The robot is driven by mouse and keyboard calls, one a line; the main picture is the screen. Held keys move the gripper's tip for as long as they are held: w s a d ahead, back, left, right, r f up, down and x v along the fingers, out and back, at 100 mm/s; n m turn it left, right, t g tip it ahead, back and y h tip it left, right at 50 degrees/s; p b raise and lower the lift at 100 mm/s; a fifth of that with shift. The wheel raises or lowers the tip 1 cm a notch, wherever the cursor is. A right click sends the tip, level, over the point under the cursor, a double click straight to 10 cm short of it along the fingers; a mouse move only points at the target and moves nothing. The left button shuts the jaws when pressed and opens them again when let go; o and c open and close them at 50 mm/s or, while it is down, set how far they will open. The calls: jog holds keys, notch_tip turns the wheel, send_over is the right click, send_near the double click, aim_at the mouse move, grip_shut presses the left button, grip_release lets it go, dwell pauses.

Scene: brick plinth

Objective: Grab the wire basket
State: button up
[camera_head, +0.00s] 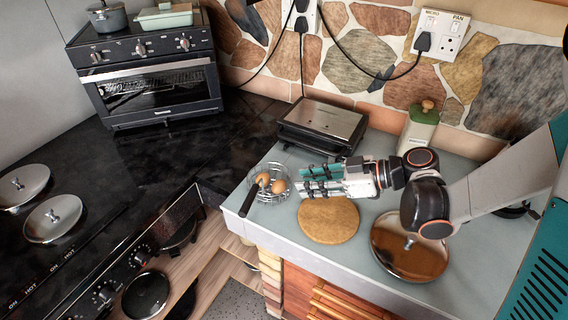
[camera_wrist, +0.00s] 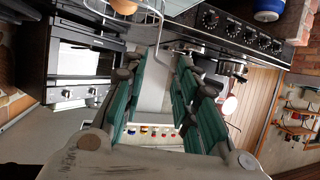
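The wire basket (camera_head: 271,198) stands on the grey counter near its left edge, with brown eggs (camera_head: 278,187) inside and a black handle (camera_head: 248,201) sticking out toward the lower left. In the wrist view the basket (camera_wrist: 148,15) shows at the top edge, partly cut off, with an egg (camera_wrist: 124,6) in it. My gripper (camera_head: 304,181) is just right of the basket in the head view, its teal fingers pointing left toward it. In the wrist view the fingers (camera_wrist: 161,68) are spread apart with nothing between them.
A round wooden board (camera_head: 328,221) lies just below my gripper in the picture. The dark stove counter (camera_head: 110,190) is left.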

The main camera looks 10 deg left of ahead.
aim_at(263, 195)
jog(key=b+x, duration=0.1)
jog(key=x, duration=0.3)
jog(key=b+x, duration=0.1)
jog(key=x, duration=0.4)
jog(key=b+x, duration=0.2)
jog(key=x, duration=0.2)
jog(key=shift+w+a, duration=0.35)
jog(key=shift+a, duration=0.05)
grip_shut()
